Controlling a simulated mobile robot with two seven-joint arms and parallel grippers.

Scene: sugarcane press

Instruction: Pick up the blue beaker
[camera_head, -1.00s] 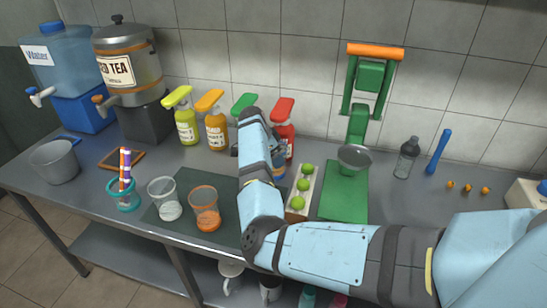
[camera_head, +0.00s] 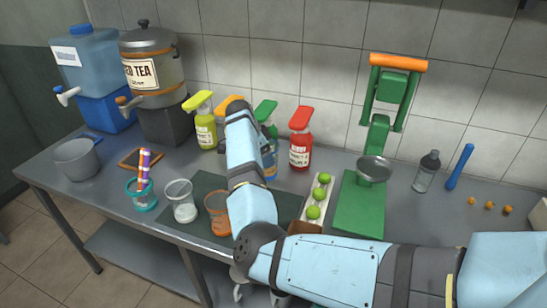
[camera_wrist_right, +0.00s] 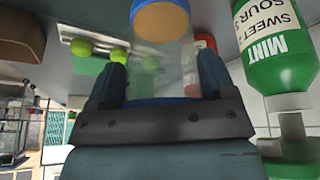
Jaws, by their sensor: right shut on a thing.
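The blue beaker (camera_head: 270,166) is clear with a blue band and shows just right of my right forearm in the head view, in front of the syrup bottles. In the right wrist view the beaker (camera_wrist_right: 160,60) stands between the two fingers, its tan base towards the top of the picture. My right gripper (camera_wrist_right: 160,88) is shut on it. In the head view that gripper is mostly hidden by my own arm. I cannot tell the beaker's exact height above the counter. My left gripper is not in view.
Syrup bottles, including a red one (camera_head: 301,145) and a yellow one (camera_head: 205,128), stand close behind. A tray of limes (camera_head: 307,217) and a green press (camera_head: 360,205) are to the right. A clear beaker (camera_head: 181,207) and an orange beaker (camera_head: 217,218) stand left.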

